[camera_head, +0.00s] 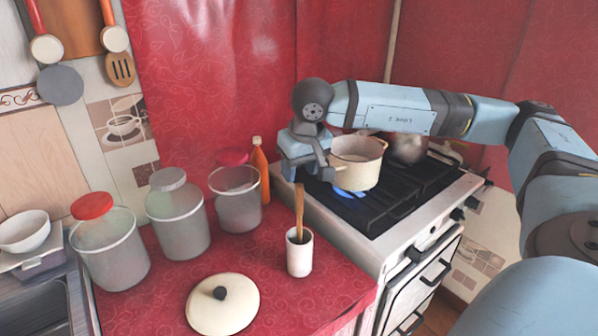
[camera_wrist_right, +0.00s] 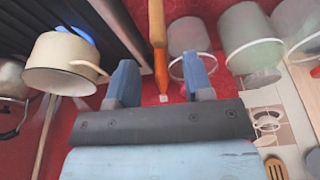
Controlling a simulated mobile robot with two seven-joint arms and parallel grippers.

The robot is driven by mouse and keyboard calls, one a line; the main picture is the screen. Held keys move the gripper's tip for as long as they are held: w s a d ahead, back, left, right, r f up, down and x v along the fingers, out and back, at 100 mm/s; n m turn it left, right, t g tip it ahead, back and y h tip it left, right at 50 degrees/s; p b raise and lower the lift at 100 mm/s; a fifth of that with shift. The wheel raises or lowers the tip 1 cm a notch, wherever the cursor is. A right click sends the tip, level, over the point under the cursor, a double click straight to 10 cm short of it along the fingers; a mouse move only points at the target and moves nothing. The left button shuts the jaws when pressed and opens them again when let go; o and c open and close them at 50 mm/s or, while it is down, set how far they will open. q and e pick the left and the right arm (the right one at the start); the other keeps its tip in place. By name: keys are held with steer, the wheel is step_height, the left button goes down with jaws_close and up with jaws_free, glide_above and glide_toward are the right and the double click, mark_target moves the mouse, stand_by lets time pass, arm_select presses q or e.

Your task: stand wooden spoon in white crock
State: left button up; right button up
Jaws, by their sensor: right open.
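The white crock (camera_head: 299,258) stands upright on the red counter near the stove. The wooden spoon (camera_head: 299,212) stands in it, almost upright, its upper part above the rim; its lower end is hidden inside. My right gripper (camera_head: 306,172) is open and empty, just above and behind the spoon's top in the head view. In the right wrist view the open fingers (camera_wrist_right: 162,85) are apart with nothing gripped, and the spoon (camera_wrist_right: 157,22) is beyond them at the top. The crock is not clear in that view. My left gripper is not in view.
A cream pot (camera_head: 356,165) sits over a blue flame on the stove (camera_head: 400,215), close to my right gripper. An orange bottle (camera_head: 260,172) and several lidded jars (camera_head: 178,222) stand left. A cream lid (camera_head: 222,312) lies on the counter in front.

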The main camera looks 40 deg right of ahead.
steer(key=v, duration=1.2)
steer(key=shift+r+p, duration=0.2)
steer(key=shift+p, duration=0.15)
steer(key=shift+s, duration=0.1)
